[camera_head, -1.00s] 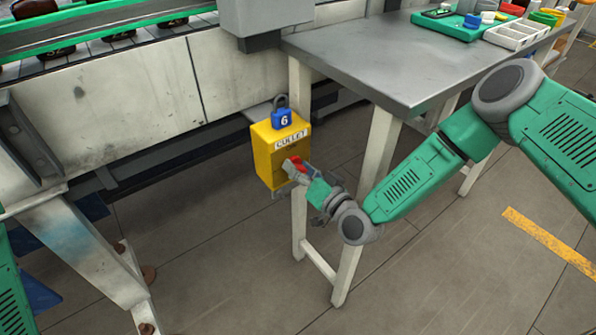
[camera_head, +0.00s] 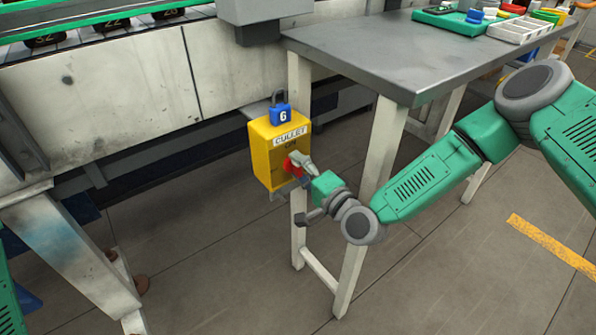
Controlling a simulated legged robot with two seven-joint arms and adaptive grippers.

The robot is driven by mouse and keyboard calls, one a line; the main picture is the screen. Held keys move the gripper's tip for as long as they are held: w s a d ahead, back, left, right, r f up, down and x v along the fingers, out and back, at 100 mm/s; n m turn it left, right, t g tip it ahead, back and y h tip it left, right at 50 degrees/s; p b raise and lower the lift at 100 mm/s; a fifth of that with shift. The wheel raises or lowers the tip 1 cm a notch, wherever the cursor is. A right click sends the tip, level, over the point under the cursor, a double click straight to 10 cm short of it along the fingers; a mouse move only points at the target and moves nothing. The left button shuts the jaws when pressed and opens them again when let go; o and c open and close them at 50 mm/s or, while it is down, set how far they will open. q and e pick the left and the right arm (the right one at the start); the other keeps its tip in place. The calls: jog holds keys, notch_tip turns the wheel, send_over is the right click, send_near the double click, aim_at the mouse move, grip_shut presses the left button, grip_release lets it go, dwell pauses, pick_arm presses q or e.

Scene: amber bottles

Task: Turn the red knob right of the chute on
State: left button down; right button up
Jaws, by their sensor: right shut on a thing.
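The red knob (camera_head: 288,165) is on the front of a yellow box (camera_head: 259,159) labelled CULLET, below the conveyor side. A small dark marking sits above the knob, under the label. My right gripper (camera_head: 297,164) is shut on the red knob and covers part of it. How far the knob is turned is hard to tell. Of my left arm only a green piece shows at the lower left edge; its gripper is out of view. No chute can be made out clearly.
A blue padlock (camera_head: 280,115) marked 6 stands on top of the yellow box. A grey table (camera_head: 400,60) with white legs is close to the right, above my right forearm. A green tray (camera_head: 450,22) and a white divided tray (camera_head: 518,32) lie on it. Floor in front is clear.

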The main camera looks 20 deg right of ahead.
jog(key=shift+d+f+m+b, duration=0.15)
jog(key=shift+f+m+b, duration=0.15)
jog(key=shift+m, duration=0.3)
jog(key=o, duration=1.2)
jog(key=shift+c, duration=0.2)
jog(key=shift+d+r, duration=0.1)
jog(key=shift+s, duration=0.1)
jog(key=shift+s+d, duration=0.1)
jog(key=shift+s, duration=0.15)
jog(key=v, duration=1.1)
jog(key=shift+s+d, duration=0.1)
jog(key=shift+s, duration=0.05)
